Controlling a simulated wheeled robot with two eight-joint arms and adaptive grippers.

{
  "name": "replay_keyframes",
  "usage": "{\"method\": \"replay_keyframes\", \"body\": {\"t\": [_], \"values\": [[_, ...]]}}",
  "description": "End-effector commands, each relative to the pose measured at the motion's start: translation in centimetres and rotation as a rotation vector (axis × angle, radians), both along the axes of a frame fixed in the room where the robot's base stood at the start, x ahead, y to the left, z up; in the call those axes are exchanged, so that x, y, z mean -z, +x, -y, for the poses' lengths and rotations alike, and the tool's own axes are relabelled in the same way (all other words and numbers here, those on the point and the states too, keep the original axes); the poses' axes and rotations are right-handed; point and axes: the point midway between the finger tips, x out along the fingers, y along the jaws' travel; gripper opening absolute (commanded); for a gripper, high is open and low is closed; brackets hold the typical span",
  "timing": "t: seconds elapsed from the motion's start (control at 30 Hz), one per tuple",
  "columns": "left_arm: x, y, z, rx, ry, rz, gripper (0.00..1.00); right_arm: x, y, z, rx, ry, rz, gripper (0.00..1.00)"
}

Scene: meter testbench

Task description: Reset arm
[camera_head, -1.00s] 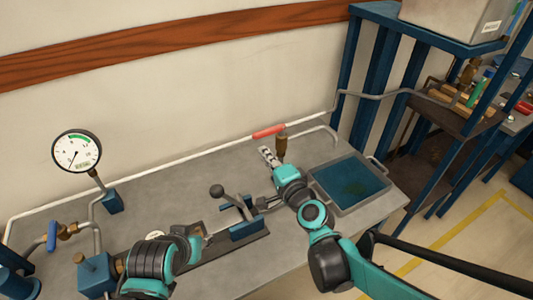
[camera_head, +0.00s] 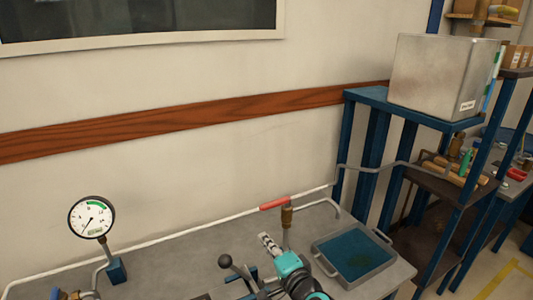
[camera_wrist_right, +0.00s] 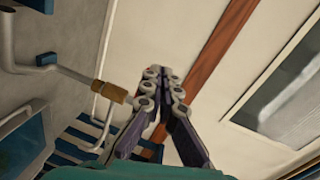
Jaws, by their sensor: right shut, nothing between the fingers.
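My right gripper (camera_head: 268,243) is at the bottom middle of the head view, pointing up toward the wall beside the brass fitting under the red valve handle (camera_head: 274,204). In the right wrist view its fingers (camera_wrist_right: 163,73) are together with nothing between them. My right arm's teal and black links run off the bottom edge. My left gripper is not visible in the head view now.
The pressure gauge (camera_head: 92,217) stands at the left. A black-knobbed lever (camera_head: 226,261) is left of my right arm. A blue-bottomed tray (camera_head: 389,263) is to its right. A blue shelf (camera_head: 377,97) holds a metal box (camera_head: 437,75). The wall (camera_head: 180,190) is behind.

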Motion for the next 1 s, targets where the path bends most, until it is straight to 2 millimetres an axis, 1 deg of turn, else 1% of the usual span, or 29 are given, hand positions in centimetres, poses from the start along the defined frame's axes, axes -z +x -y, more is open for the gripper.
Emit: {"method": "replay_keyframes", "body": {"t": [0.07,0.17,0.2,0.27,0.3,0.37,0.4,0.5,0.53,0.6,0.7,1.0], "values": [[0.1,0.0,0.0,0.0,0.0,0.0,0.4,0.5,-1.5,1.0,-0.034,-0.134,0.0,0.0],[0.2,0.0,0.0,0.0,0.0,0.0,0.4,2.2,-4.5,3.1,-0.1,-0.394,-0.022,0.0],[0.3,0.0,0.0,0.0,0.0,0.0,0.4,3.2,-6.0,4.3,-0.13,-0.509,-0.042,0.0],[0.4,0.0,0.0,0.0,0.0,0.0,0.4,4.8,-8.2,6.4,-0.175,-0.678,-0.081,0.0],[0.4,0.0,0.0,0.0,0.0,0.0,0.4,5.9,-9.8,7.9,-0.203,-0.783,-0.113,0.0],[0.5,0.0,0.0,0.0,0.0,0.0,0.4,7.4,-12.1,10.4,-0.241,-0.929,-0.167,0.0],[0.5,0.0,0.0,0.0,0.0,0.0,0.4,8.3,-13.6,12.0,-0.264,-1.013,-0.204,0.0],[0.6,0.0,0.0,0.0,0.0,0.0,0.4,9.9,-16.7,15.3,-0.311,-1.175,-0.289,0.0],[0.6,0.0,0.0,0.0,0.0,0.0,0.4,10.2,-17.4,16.0,-0.32,-1.209,-0.309,0.0],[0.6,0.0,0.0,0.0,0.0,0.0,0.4,10.7,-18.7,17.3,-0.338,-1.265,-0.344,0.0],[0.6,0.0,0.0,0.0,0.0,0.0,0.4,10.9,-19.4,18.2,-0.349,-1.301,-0.368,0.0],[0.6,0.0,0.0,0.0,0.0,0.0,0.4,10.9,-19.4,18.2,-0.35,-1.304,-0.37,0.0]]}}
